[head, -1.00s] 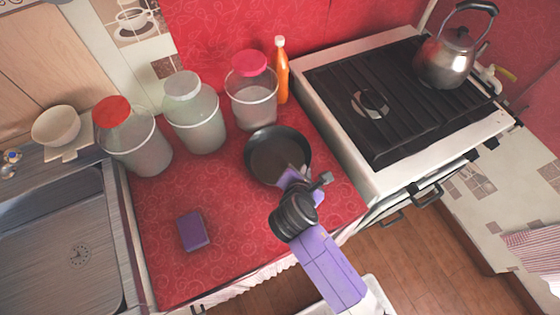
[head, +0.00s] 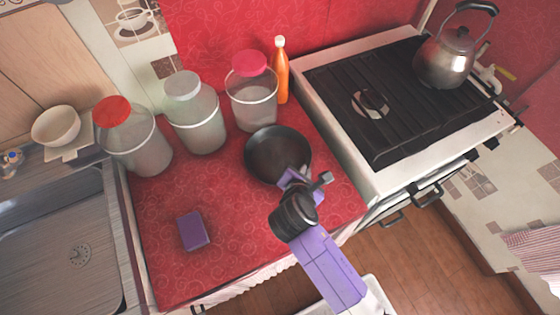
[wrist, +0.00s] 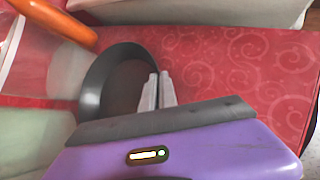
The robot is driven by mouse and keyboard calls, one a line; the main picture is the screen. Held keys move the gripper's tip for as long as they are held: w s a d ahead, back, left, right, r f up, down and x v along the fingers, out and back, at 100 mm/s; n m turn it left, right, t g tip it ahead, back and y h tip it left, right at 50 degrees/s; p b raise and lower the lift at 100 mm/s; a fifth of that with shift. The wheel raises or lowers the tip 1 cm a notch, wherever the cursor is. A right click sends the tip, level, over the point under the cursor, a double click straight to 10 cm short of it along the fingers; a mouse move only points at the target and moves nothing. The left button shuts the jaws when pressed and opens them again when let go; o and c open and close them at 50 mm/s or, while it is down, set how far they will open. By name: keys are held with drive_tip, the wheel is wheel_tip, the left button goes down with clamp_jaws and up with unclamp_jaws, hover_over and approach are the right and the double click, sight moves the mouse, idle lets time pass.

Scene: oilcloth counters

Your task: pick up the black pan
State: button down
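The black pan (head: 272,150) is at the right part of the red counter, near the stove, with its dark inside facing up. It also shows in the wrist view (wrist: 118,85), partly cut off by my gripper's body. My gripper (wrist: 158,90) is at the pan's near right side. Its two pale fingers are close together, with the dark pan rim running in between them. In the head view my gripper (head: 288,180) reaches the pan's near edge, and its fingertips are mostly hidden. No pan handle can be made out.
Three lidded jars (head: 196,122) and an orange bottle (head: 282,75) stand behind the pan. A purple sponge (head: 193,230) lies at the front left. The stove (head: 355,175) with a kettle (head: 447,62) is to the right, the sink (head: 60,240) to the left.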

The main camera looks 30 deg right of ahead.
drive_tip(key=shift+w+r, duration=0.1)
drive_tip(key=shift+r, duration=0.05)
drive_tip(key=shift+r, duration=0.1)
drive_tip(key=shift+r, duration=0.3)
wheel_tip(320, 180, up, 19)
drive_tip(key=p, duration=0.1)
idle(1.4)
drive_tip(key=shift+s, duration=0.2)
